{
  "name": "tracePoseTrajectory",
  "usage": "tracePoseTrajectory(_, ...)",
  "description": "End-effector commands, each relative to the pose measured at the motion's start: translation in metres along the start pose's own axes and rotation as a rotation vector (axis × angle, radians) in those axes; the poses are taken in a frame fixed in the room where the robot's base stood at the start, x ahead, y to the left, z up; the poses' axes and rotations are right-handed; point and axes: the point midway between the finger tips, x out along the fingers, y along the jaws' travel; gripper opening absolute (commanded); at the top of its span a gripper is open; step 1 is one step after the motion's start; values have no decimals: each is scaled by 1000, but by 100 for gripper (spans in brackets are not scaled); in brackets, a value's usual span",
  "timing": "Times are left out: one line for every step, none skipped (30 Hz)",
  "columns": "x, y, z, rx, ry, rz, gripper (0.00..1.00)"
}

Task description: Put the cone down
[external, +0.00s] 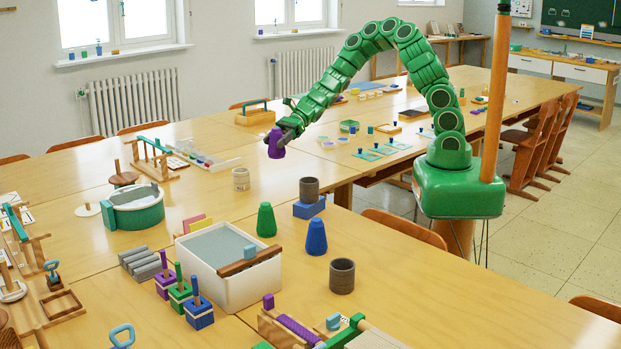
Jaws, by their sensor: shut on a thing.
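My gripper (285,132) is shut on a purple cone (276,148), which hangs upright or nearly so above the table. The fingertips hide part of its upper end. A green cone (266,221) stands upright on the near table (440,285), below the held cone in the picture. A blue cone (316,238) stands upright to the right of the green one.
A brown cup (309,189) stands on a blue block (309,208); another (342,276) stands in front of the blue cone. A white tub (262,293) stands to the left. A cream cup (241,179) is near the held cone. The table's right part is clear.

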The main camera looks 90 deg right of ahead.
Motion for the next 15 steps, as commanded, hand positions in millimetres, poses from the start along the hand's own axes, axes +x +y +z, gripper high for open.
tracePoseTrajectory(-6,-11,-3,12,-1,-26,22)
tracePoseTrajectory(-10,-17,-4,18,-1,-40,22)
tracePoseTrajectory(-14,-25,-6,26,-1,-58,22)
tracePoseTrajectory(-17,-30,-7,31,-1,-70,22)
tracePoseTrajectory(-20,-35,-8,37,-2,-82,22)
tracePoseTrajectory(-25,-42,-10,44,-2,-99,22)
tracePoseTrajectory(-26,-45,-12,48,-2,-107,22)
tracePoseTrajectory(-23,-43,-16,48,-1,-102,22)
tracePoseTrajectory(-20,-42,-21,48,-1,-99,22)
tracePoseTrajectory(-18,-42,-25,49,-1,-99,22)
tracePoseTrajectory(-17,-42,-28,49,-1,-99,22)
tracePoseTrajectory(-15,-42,-33,49,-1,-99,22)
tracePoseTrajectory(-13,-42,-36,50,-1,-99,22)
tracePoseTrajectory(-12,-42,-40,50,-1,-99,22)
tracePoseTrajectory(-10,-42,-45,49,-1,-99,22)
